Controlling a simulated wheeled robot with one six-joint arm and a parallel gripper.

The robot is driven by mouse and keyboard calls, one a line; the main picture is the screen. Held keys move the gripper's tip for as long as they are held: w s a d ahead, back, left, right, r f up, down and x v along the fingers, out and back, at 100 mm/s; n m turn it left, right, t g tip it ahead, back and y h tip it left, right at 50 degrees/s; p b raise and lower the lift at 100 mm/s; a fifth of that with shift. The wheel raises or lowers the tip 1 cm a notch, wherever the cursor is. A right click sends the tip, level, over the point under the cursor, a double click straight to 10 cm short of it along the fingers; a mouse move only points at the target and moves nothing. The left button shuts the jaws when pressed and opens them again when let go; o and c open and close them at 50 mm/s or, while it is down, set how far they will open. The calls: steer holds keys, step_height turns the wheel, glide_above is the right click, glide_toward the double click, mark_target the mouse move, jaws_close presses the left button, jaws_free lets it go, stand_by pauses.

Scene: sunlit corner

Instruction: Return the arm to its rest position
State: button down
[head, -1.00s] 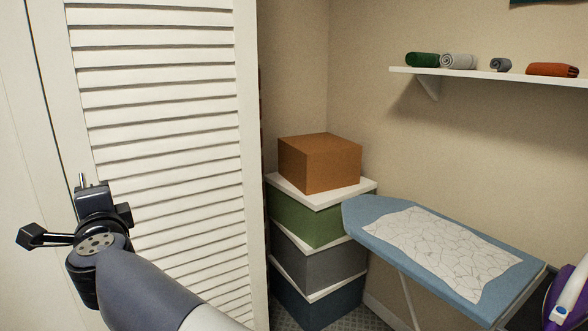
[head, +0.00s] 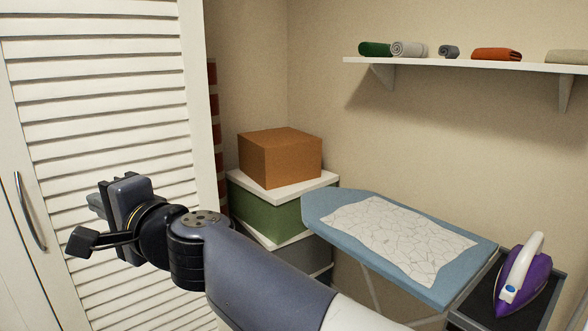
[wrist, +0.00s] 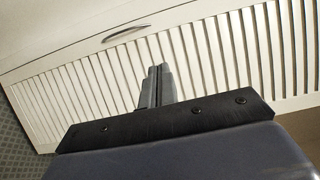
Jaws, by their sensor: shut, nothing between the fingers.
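My arm reaches from the lower right of the head view towards the left. My gripper (head: 97,203) is at its end, in front of the white louvred door (head: 110,120), and partly hidden behind the wrist. In the wrist view my gripper (wrist: 157,72) has its two fingers together with nothing between them. The louvred door and its handle (wrist: 126,33) lie beyond the fingers there. I cannot tell the exact gap between the fingers and the door.
Stacked boxes, with an orange-brown box (head: 280,158) on top, stand in the corner. An ironing board (head: 322,203) with a patterned cloth (head: 400,238) is at the right, beside a purple iron (head: 522,280). A wall shelf (head: 460,63) holds rolled towels (head: 408,49).

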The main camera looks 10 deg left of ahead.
steer(key=shift+w+d, duration=0.15)
steer(key=shift+d, duration=0.55)
steer(key=shift+w+d, duration=0.15)
steer(key=shift+d, duration=0.55)
